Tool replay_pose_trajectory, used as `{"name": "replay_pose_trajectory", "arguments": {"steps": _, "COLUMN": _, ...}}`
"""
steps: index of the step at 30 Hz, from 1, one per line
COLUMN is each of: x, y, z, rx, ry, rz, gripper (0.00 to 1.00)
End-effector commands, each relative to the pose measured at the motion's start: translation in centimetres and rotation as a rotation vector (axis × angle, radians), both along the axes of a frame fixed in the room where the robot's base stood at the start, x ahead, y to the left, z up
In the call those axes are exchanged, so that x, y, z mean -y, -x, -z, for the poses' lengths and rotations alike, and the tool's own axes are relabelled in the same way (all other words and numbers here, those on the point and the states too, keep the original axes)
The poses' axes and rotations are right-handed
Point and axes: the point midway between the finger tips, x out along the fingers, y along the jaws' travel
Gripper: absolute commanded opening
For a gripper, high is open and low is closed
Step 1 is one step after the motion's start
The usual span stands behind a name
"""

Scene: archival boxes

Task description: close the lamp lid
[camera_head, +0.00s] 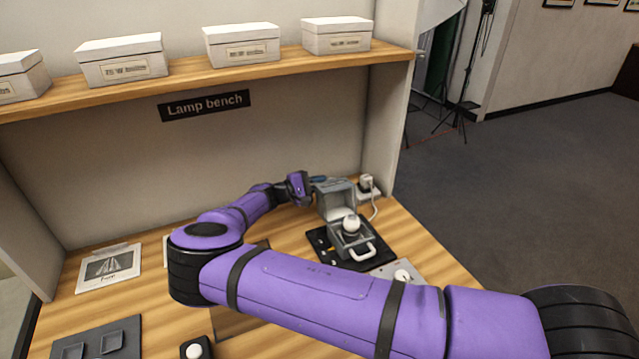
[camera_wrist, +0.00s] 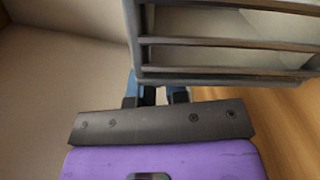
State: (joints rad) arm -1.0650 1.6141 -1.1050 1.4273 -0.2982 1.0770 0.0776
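The grey lamp housing (camera_head: 351,243) stands on a black base plate on the bench, with a white bulb and a pale handle at its front. Its grey lid (camera_head: 334,194) stands raised at the back of the housing. In the wrist view, the slatted lid (camera_wrist: 225,45) fills the upper right, very close to my gripper. My gripper (camera_head: 318,180) is at the lid's back left side in the head view. Its blue and black fingers (camera_wrist: 155,95) show partly beneath the lid's edge in the wrist view. Their tips are hidden, so contact and opening cannot be told.
A white plug or socket (camera_head: 366,184) with a cable is right of the lid. A shelf (camera_head: 200,83) with white boxes hangs above. A framed picture card (camera_head: 108,266) and a dark tray (camera_head: 98,342) lie at left. My arm crosses the bench front.

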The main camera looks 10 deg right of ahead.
Motion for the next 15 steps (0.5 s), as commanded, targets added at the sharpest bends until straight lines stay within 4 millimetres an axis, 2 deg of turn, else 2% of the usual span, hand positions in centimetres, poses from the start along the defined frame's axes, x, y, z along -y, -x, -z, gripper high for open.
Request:
{"name": "replay_pose_trajectory", "arguments": {"steps": 8, "x": 0.0, "y": 0.0, "z": -0.2, "rx": 0.006, "ry": -0.001, "rz": -0.001, "gripper": 0.0}}
{"name": "replay_pose_trajectory", "arguments": {"steps": 15, "x": 0.0, "y": 0.4, "z": -1.1, "rx": 0.077, "ry": -0.014, "rz": -0.003, "gripper": 0.0}}
